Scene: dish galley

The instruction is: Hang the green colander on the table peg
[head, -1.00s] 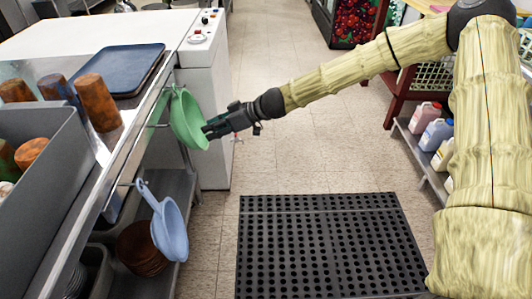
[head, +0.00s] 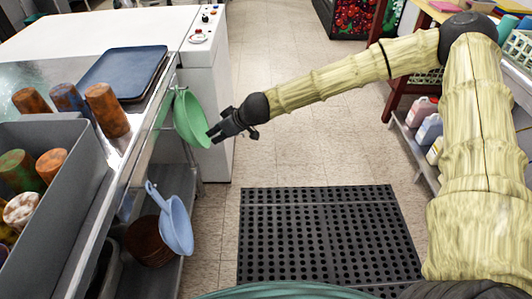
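The green colander (head: 189,120) is upright on its side at the table's right edge, bowl facing left, its upper end at the rail near a peg (head: 170,92). It appears to hang there, but the contact at the peg is too small to be sure of. My gripper (head: 211,135) is just right of the bowl, its two dark fingers apart with a small gap between them. The fingertips are at or very near the bowl's outer side; I cannot tell whether they touch it.
A blue colander (head: 177,225) hangs nearer on the same table side. The metal table holds a grey bin (head: 85,190), cups (head: 106,110) and a blue tray (head: 124,70). A black mat (head: 325,235) lies on the open floor. Bottles (head: 428,130) stand on a shelf at right.

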